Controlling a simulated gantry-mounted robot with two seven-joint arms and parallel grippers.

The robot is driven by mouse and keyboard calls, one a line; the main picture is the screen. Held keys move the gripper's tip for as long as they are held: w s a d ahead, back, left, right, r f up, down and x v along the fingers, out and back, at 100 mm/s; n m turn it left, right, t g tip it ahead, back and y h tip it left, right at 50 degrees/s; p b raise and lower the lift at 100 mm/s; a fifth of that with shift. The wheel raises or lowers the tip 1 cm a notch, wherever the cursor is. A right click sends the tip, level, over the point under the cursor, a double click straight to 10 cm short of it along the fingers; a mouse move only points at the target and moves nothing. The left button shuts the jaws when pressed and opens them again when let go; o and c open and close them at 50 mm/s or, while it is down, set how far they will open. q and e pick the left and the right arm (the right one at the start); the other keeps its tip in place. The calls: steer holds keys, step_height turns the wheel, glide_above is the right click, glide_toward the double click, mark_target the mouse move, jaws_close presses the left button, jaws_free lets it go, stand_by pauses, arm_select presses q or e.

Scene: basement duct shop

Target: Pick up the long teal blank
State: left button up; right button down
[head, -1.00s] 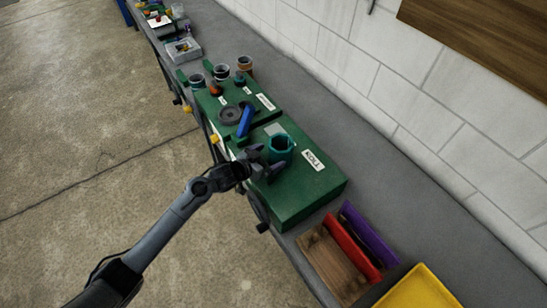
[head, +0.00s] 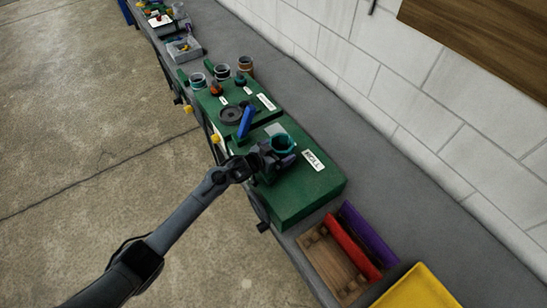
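No flat long teal blank shows. The teal piece in view is a short upright tube (head: 284,141) with an open top, on the green box marked ROLL (head: 310,197). My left gripper (head: 279,158) is at the near side of this tube, its fingers close against or around it, and they hide its lower part. I cannot tell whether the fingers are shut on it. My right gripper is not in view.
A yellow tray (head: 418,290) is at lower right. A blue handle (head: 246,121) and several small cups stand farther along. The bench strip by the wall is clear.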

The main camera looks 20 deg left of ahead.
arm_select(q)
steer(key=c, duration=0.8)
steer(key=shift+r, duration=0.15)
